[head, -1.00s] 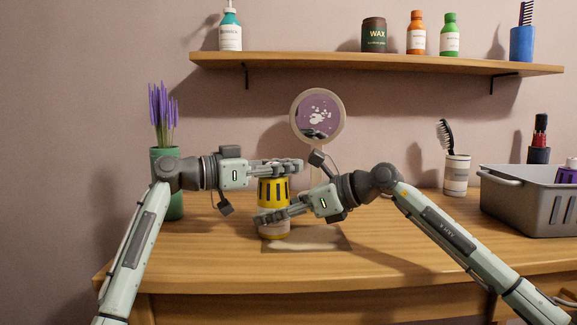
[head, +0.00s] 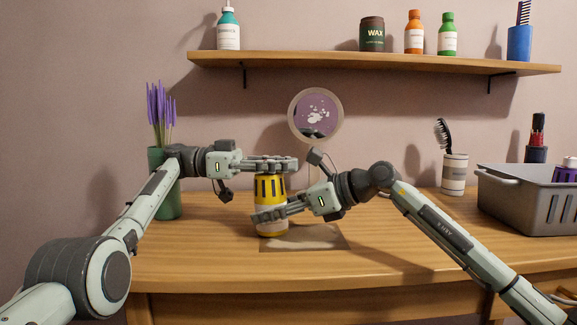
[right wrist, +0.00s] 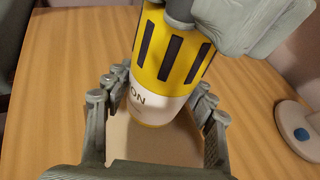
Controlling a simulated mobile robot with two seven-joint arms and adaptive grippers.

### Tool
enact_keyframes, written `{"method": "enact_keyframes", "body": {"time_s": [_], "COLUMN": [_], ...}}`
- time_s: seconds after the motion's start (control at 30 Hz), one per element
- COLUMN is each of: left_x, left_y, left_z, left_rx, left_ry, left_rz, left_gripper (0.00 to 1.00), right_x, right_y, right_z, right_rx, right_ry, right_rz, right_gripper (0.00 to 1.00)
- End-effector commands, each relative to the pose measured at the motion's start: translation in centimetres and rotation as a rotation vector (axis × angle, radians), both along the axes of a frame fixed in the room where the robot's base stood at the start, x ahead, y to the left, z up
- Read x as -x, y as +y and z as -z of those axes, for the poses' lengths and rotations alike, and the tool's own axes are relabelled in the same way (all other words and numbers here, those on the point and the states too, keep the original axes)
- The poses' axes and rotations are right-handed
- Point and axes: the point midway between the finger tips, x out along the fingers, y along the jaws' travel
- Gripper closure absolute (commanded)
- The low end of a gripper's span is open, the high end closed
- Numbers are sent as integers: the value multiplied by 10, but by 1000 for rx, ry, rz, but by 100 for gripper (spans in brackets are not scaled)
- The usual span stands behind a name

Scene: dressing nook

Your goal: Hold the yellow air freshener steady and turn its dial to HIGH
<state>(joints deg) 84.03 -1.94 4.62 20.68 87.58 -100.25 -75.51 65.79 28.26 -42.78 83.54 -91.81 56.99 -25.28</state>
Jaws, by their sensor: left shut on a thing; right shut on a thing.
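The yellow air freshener (head: 271,187) stands upright on the table, with dark slots around its upper part and a pale band lower down. In the right wrist view the air freshener (right wrist: 172,55) shows the letters "ON" on that band. My left gripper (head: 282,164) is shut across its top, where the dial is hidden by the fingers. My right gripper (head: 268,214) is shut around its lower body. In the right wrist view my right gripper (right wrist: 155,108) has fingers on both sides of the band. The dial's setting cannot be read.
A pale mat (head: 318,237) lies under and right of the freshener. A round mirror (head: 316,114) stands behind. A green vase of lavender (head: 166,200) is at left. A brush cup (head: 454,174) and grey basket (head: 530,205) are at right. A shelf (head: 370,62) runs above.

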Motion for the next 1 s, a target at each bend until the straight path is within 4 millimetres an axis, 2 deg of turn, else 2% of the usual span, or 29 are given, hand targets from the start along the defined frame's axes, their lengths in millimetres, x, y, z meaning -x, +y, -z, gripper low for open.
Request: {"method": "enact_keyframes", "body": {"time_s": [0.4,0.77,0.8,1.0], "left_x": [13,15,15,14], "left_y": [-8,-10,-10,-9], "left_z": [7,7,7,5], "left_rx": [-2,-3,-3,-2], "left_ry": [12,13,13,10], "left_rz": [79,87,88,85], "left_gripper": [100,100,77,53], "right_x": [3,2,2,1], "right_y": [2,3,3,2], "right_z": [1,0,0,0], "right_rx": [2,-1,0,0], "right_ry": [0,-1,-1,-2], "right_rz": [-9,-7,-6,-5], "right_gripper": [79,80,80,80]}}
